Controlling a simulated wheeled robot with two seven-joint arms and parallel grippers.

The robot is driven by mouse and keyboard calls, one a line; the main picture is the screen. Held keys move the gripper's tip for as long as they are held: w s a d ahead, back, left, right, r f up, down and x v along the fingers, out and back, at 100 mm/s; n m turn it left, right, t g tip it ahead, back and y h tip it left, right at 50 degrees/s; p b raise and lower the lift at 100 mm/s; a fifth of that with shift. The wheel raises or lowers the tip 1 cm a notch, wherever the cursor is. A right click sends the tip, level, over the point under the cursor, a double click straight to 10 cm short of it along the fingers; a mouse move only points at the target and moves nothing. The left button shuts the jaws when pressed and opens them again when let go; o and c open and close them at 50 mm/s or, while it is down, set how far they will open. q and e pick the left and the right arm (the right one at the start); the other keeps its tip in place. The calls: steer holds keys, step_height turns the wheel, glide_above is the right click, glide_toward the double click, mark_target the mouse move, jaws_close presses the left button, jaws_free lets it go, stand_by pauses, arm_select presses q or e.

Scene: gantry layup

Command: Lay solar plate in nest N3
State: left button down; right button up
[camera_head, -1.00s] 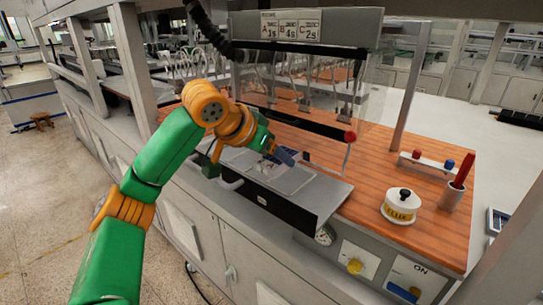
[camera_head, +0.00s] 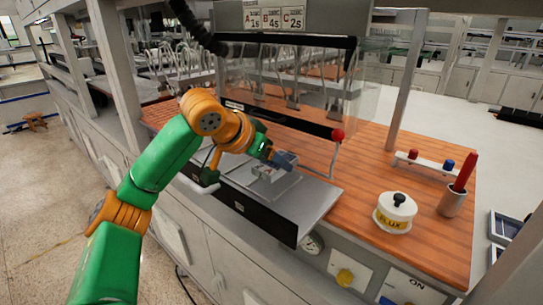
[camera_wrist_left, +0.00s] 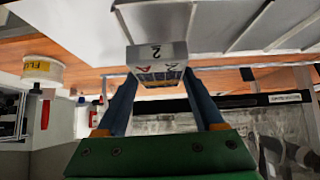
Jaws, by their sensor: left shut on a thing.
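My left gripper (camera_head: 280,160) is over the metal tray (camera_head: 310,195) of the bench unit, fingers angled down and to the right. In the left wrist view, its two blue-grey fingers (camera_wrist_left: 160,95) close on the sides of a small plate with a dark blue cell grid (camera_wrist_left: 160,78), the solar plate. A grey metal block (camera_wrist_left: 157,54) marked "2" and with a red letter lies right beyond the plate; I cannot tell whether they touch. In the head view the block (camera_head: 265,171) is small, below the fingers. I cannot pick out nest N3. My right gripper is not in view.
A clear guard with a red-knobbed bar (camera_head: 337,134) stands behind the tray. A white FLUX pot (camera_head: 395,212), a cup with a red tool (camera_head: 453,202) and a rack with red and blue knobs (camera_head: 428,163) stand on the wooden bench to the right.

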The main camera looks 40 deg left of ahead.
arm_select(q)
steer(key=shift+f, duration=0.75)
steer(key=shift+s+f+b, duration=0.15)
steer(key=shift+f+b, duration=0.1)
steer(key=shift+b, duration=0.25)
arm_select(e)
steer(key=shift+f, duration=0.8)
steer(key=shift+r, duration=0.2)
arm_select(q)
steer(key=shift+p, duration=0.5)
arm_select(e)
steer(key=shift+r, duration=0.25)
